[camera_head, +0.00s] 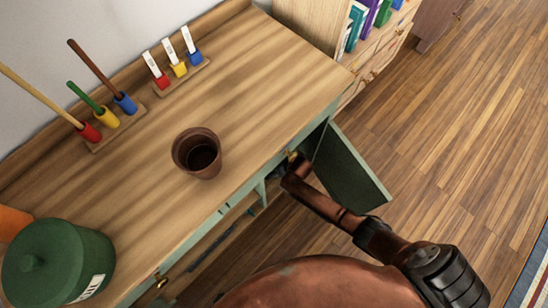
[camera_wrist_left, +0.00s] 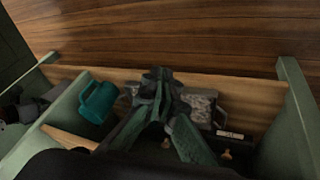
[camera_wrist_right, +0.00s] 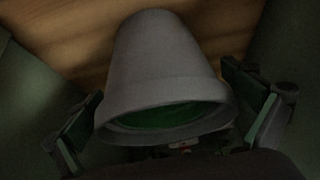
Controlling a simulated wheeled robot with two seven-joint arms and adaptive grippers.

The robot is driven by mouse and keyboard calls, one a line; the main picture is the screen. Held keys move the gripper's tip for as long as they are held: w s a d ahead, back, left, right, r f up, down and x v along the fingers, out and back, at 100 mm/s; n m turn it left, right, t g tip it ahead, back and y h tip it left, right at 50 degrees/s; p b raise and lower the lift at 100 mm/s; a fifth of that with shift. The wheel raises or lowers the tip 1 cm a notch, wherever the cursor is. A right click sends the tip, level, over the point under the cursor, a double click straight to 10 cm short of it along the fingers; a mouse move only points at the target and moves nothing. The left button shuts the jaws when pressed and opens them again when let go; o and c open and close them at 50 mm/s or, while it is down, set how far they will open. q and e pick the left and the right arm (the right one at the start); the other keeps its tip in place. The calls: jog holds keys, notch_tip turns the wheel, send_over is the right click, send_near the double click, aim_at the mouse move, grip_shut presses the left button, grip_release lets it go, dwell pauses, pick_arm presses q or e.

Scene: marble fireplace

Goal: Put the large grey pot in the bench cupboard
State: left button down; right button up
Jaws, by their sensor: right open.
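The large grey pot (camera_wrist_right: 165,65) fills the middle of the right wrist view, its rim and dark opening towards the camera, with green showing inside. My right gripper (camera_wrist_right: 168,105) is open, one finger on each side of the pot; I cannot tell whether they touch it. My left gripper (camera_wrist_left: 158,80) has its fingertips together with nothing clearly between them. It is over a compartment holding several objects. The bench cupboard has its green door (camera_head: 345,170) open in the head view. One of my arms reaches to its opening; its gripper and the cupboard's inside are mostly hidden.
A brown pot (camera_head: 198,153) stands on the bench top (camera_head: 255,85), with a green canister (camera_head: 58,262) at the lower left. Racks of coloured holders (camera_head: 105,125) line the back. A teal mug (camera_wrist_left: 97,103) lies in the left wrist view's compartment. The bench's middle is otherwise clear.

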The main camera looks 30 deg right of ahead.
jog(key=shift+s+r, duration=0.1)
jog(key=shift+r, duration=0.3)
pick_arm(q)
jog(key=s+a+r+g+y+p, duration=0.2)
jog(key=s+a+r+g+p, duration=0.2)
jog(key=s+a+r+p, duration=0.4)
jog(key=shift+s+d+f+g+b, duration=0.1)
jog(key=shift+s+f+g+b, duration=0.1)
jog(key=shift+s+f, duration=0.3)
jog(key=shift+s+f+g+b, duration=0.1)
jog(key=shift+s+f+g, duration=0.15)
jog(key=shift+f, duration=0.45)
pick_arm(e)
jog(key=shift+v, duration=5.75)
jog(key=shift+s+f, duration=0.1)
